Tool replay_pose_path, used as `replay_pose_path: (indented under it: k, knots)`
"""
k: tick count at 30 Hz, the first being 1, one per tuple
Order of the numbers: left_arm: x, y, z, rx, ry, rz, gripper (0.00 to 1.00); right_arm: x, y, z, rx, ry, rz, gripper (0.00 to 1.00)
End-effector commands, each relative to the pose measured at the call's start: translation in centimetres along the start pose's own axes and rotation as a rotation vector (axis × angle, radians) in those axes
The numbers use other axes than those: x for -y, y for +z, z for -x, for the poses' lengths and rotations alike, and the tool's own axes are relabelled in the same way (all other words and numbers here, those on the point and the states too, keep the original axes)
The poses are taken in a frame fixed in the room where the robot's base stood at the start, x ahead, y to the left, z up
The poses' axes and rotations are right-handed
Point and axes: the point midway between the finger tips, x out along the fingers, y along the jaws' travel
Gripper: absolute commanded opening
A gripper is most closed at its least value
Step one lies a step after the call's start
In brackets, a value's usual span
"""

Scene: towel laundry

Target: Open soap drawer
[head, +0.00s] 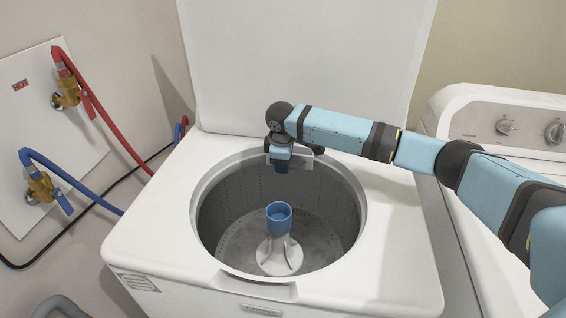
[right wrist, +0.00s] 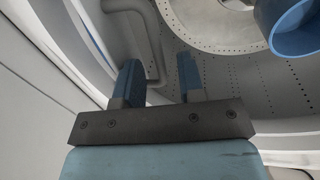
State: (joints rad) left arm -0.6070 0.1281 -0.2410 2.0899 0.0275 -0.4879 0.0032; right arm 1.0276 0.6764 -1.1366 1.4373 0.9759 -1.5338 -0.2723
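A white top-loading washer (head: 375,275) stands open, its lid (head: 300,60) raised at the back. My right gripper (head: 282,166) points down into the drum at the back rim. In the right wrist view its two blue fingers (right wrist: 158,82) are apart, with nothing seen between them. A grey bent bar or rim piece (right wrist: 150,40) shows just beyond the left finger; whether they touch is unclear. A soap drawer cannot be clearly made out; my right arm covers part of the back rim. My left gripper is not in view.
The agitator (head: 279,250) with a blue cup top (head: 279,217) stands mid-drum, in front of the gripper. Red (head: 110,125) and blue (head: 75,185) hoses run along the left wall. A second white machine (head: 505,120) with knobs stands at the right.

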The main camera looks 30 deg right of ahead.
Motion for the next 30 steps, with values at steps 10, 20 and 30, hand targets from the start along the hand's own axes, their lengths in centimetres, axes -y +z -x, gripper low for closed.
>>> replay_pose_path:
  k: [10,20,30]
  knots:
    - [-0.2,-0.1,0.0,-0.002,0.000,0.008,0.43,0.0,0.0,0.0,0.000,0.000,0.000,0.11]
    - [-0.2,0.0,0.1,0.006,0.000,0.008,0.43,0.2,0.0,0.2,0.001,-0.001,0.001,0.00]
    - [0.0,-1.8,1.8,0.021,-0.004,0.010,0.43,3.1,0.0,0.9,0.003,-0.003,0.001,0.00]
